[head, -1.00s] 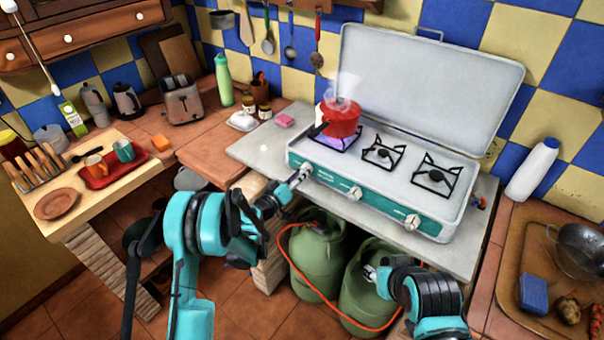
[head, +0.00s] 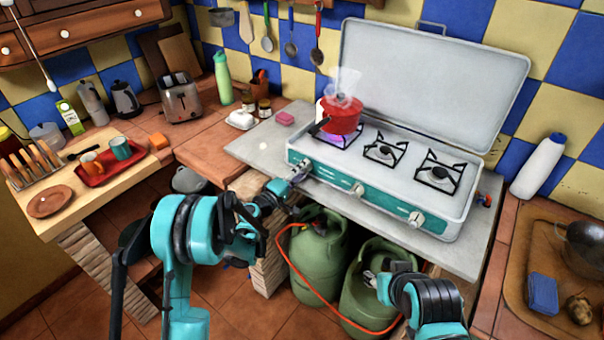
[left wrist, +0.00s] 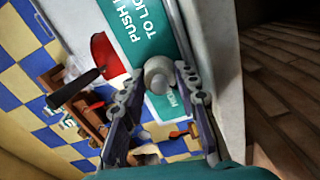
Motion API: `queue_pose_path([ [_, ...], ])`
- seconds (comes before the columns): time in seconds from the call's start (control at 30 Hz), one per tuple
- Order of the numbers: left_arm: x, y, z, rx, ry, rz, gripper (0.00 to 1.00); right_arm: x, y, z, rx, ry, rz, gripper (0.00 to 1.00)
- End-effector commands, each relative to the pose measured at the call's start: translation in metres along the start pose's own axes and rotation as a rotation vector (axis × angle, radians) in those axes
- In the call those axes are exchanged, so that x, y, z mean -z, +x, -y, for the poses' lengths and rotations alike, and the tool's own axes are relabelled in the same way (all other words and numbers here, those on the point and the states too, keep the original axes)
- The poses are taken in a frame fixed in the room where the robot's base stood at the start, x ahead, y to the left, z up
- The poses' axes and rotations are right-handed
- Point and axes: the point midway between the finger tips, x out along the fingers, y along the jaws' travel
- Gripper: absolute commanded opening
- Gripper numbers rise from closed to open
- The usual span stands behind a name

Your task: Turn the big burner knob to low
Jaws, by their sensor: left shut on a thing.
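The white-grey knob (left wrist: 157,72) at the left end of the stove's teal front panel (head: 330,178) sits between the fingertips of my left gripper (left wrist: 157,90). The fingers are shut on it. In the head view my left gripper (head: 297,174) reaches that panel end and mostly hides the knob. The wrist view shows part of the panel lettering, but I cannot read the knob's setting. A red pot (head: 342,119) steams on the left burner, with a bluish-purple glow under it. My right gripper (head: 371,278) is low in front of the gas bottles, its fingers too small to judge.
Two more knobs, a middle one (head: 358,189) and a right one (head: 416,219), are on the panel. Green gas bottles (head: 318,258) with an orange hose stand below. A pink sponge (head: 285,118) lies on the grey slab (head: 255,148) left of the stove. The stove lid (head: 440,85) stands open.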

Motion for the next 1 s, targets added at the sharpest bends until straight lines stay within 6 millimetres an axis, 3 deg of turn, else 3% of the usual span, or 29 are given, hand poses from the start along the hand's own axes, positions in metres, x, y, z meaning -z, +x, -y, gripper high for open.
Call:
queue_pose_path([
  [0.5, 0.0, 0.0, 0.001, 0.0, -0.387, 0.0, 0.02, -0.009, 0.012, 0.0, 0.0, 0.0, 0.0, 0.4],
  [1.0, 0.0, 0.0, 0.0, 0.0, -0.493, 0.0, 0.02, -0.01, 0.014, 0.0, 0.0, 0.0, 0.0, 0.4],
])
